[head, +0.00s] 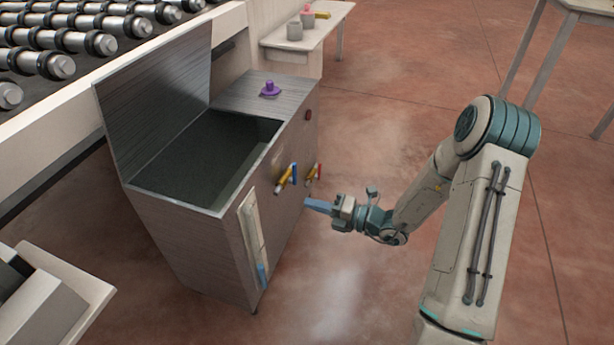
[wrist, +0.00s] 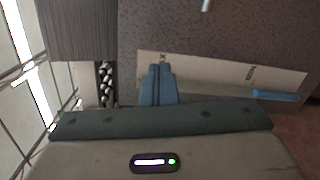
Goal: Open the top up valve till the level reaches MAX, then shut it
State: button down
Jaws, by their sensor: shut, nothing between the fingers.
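A grey metal tank (head: 185,245) stands with its lid raised. On its front are a brass valve with a blue handle (head: 294,173) and one with a red handle (head: 319,171); I cannot read which is the top up valve. A pale level gauge (head: 250,228) runs down the front, with blue liquid (head: 262,275) only near its bottom. In the wrist view the gauge plate (wrist: 215,72) lies sideways, the blue column (wrist: 275,96) ending below the MIN mark; the MAX mark is partly hidden. My gripper (head: 308,204) is shut and empty, right of the gauge and below the valves; its fingers show in the wrist view (wrist: 159,69).
A purple knob (head: 269,89) sits on the tank's top. A roller conveyor (head: 70,45) runs behind the tank. A small table (head: 300,38) with cups stands at the back. The floor (head: 370,110) right of the tank is clear.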

aim_at(295, 174)
jog(key=w+f+m+t, duration=0.1)
jog(key=w+d+f+m+t, duration=0.1)
jog(key=m, duration=0.1)
jog(key=w+d+f+m+t, duration=0.1)
jog(key=shift+w+d+m+h, duration=0.25)
jog(key=shift+m+h, duration=0.05)
jog(key=shift+h, duration=0.1)
jog(key=w+a+b, duration=0.5)
jog(key=w+a, duration=0.2)
jog(key=w, duration=0.2)
jog(key=shift+w, duration=0.15)
jog(key=shift+d+r, duration=0.1)
jog(key=shift+w+m+p, duration=0.1)
jog(key=shift+m+p, duration=0.2)
jog(key=shift+p, duration=0.3)
